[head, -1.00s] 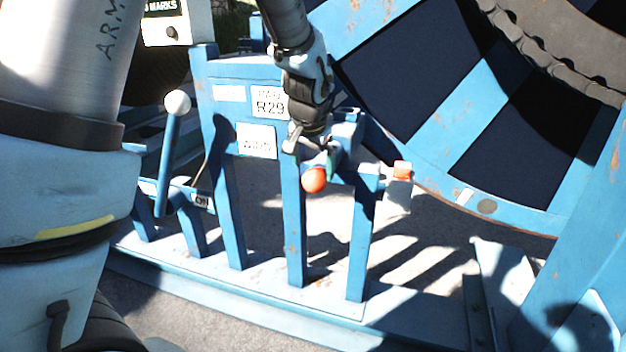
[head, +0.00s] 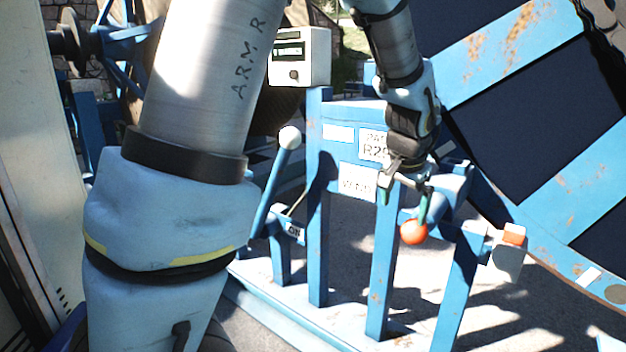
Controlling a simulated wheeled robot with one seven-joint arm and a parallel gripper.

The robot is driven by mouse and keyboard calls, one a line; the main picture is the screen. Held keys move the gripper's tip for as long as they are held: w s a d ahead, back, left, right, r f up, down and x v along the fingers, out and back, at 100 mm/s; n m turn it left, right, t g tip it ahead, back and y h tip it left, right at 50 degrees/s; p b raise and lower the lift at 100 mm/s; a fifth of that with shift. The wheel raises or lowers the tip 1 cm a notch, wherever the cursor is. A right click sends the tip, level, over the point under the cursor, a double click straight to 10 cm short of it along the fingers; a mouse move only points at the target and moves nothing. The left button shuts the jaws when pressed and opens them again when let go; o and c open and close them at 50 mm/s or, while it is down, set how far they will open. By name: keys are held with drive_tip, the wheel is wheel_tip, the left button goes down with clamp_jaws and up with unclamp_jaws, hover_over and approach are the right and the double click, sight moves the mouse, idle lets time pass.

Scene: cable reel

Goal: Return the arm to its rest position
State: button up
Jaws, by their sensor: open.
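My gripper (head: 405,196) hangs from my arm, pointing down, in front of the blue control stand (head: 318,200). Its two thin fingers are apart. In the picture they lie just above and beside an orange ball knob (head: 413,232); whether they touch it I cannot tell. I see nothing held between them. My large white arm links fill the left-middle of the head view. The stand carries white labels (head: 358,181), partly hidden by my gripper.
A lever with a white ball (head: 290,138) stands left of the gripper, near an "ON" label (head: 294,231). A grey box with an orange button (head: 514,234) sits to the right. A white meter box (head: 300,58) is behind. The big blue reel (head: 500,60) fills the right.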

drive_tip(key=a+f+n+g+y, duration=0.1)
drive_tip(key=a+n, duration=0.1)
drive_tip(key=a, duration=0.7)
drive_tip(key=a+f+n, duration=0.2)
drive_tip(key=a+n, duration=0.1)
drive_tip(key=a, duration=0.6)
drive_tip(key=s+a+f+n+g+y, duration=0.1)
drive_tip(key=s+a+n, duration=0.3)
drive_tip(key=a, duration=0.9)
drive_tip(key=s+f, duration=0.1)
drive_tip(key=s, duration=0.2)
drive_tip(key=shift+s+a+f+g, duration=0.15)
drive_tip(key=shift+s+a+g, duration=0.05)
drive_tip(key=shift+a+g, duration=0.1)
drive_tip(key=shift+d, duration=0.1)
drive_tip(key=shift+c, duration=0.2)
